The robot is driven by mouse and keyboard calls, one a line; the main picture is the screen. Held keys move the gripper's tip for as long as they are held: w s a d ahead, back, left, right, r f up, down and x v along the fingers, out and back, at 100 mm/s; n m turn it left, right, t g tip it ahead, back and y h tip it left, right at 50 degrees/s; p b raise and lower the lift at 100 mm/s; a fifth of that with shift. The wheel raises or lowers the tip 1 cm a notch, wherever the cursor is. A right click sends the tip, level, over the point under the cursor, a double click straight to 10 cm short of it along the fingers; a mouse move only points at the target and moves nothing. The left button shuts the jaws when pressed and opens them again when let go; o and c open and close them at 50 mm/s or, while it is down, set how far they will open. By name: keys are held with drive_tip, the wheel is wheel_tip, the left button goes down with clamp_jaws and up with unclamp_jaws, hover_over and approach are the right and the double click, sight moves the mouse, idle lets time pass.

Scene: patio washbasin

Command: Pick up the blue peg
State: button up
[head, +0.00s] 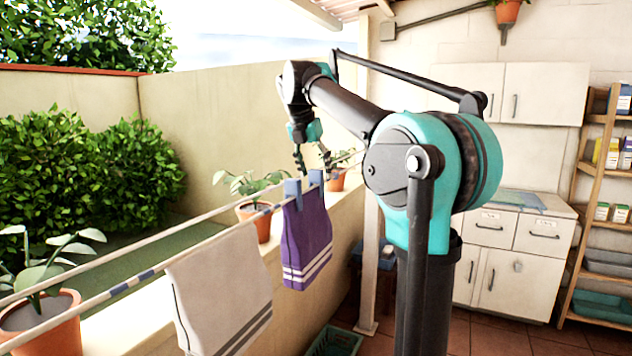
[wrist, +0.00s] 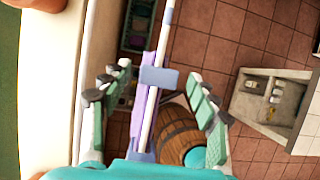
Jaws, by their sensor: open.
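Two blue pegs clip a purple towel (head: 306,238) to the front washing line. The left blue peg (head: 292,191) and the right blue peg (head: 316,178) stand upright on the line. My gripper (head: 313,160) is open and points down just above the pegs. In the wrist view my gripper (wrist: 157,92) has its fingers spread on both sides of the line. One blue peg (wrist: 159,77) lies between the fingers, apart from them. Another bluish piece (wrist: 141,152) shows lower on the line, partly hidden by my gripper's body. The towel (wrist: 151,108) shows edge-on below the line.
A white towel (head: 222,288) hangs on the line to the left. Potted plants (head: 262,222) stand on the wall ledge close behind the line. A wooden barrel (wrist: 180,132) and a green crate (head: 335,341) are on the tiled floor below.

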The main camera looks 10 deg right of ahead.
sight(317, 184)
drive_tip(key=x, duration=0.5)
drive_tip(key=shift+s+a+f, duration=0.1)
drive_tip(key=shift+s+a, duration=0.05)
drive_tip(key=shift+a, duration=0.05)
drive_tip(key=c, duration=1)
